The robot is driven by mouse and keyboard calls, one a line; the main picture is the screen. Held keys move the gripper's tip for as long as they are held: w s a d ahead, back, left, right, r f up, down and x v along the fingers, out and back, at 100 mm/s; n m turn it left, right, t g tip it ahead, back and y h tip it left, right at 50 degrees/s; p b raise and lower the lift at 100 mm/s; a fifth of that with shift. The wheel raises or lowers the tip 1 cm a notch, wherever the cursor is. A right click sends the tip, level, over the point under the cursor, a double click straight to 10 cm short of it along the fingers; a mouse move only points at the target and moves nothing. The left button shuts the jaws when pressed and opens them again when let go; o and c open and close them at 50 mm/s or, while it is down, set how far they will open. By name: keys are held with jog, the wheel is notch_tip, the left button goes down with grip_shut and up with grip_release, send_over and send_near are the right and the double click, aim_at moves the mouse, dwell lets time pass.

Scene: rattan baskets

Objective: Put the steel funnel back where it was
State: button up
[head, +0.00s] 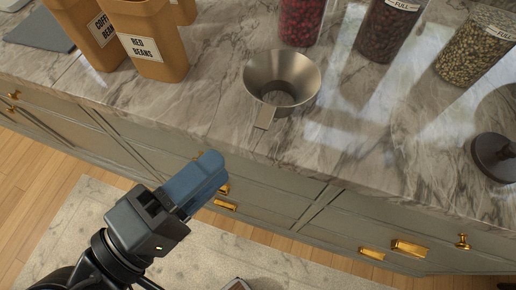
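The steel funnel (281,75) stands on the marble counter (215,100) near its front edge, wide mouth up. Its flat handle tab (265,117) points toward the front edge. My gripper (216,167), with blue fingers, is in front of the counter, below and to the left of the funnel in the picture. It is apart from the funnel. The fingers overlap in this view, so the gap between them does not show. No held object is visible.
Jars of red (300,18), dark (388,30) and greenish (478,50) contents stand behind and right. A dark round base (494,155) is far right. Brass-handled drawers (300,195) lie below the counter edge.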

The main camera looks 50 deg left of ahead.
jog(key=w+d+f+m+g+y, duration=0.1)
jog(key=w+d+f+g, duration=0.25)
jog(key=d+f, duration=0.55)
jog(key=w+d+f+m+g, duration=0.2)
jog(key=w+d+f, duration=0.2)
jog(key=d+f, duration=0.5)
jog(key=s+d+r+m, duration=0.2)
jog(key=s+d+m, duration=0.3)
jog(key=d, duration=0.5)
jog(key=s+d+r+m+t+h, duration=0.3)
jog(key=s+d+r+m, duration=0.4)
jog(key=d+r+m, duration=0.3)
jog(key=shift+s+r+m, duration=0.35)
jog(key=shift+r+m, duration=0.25)
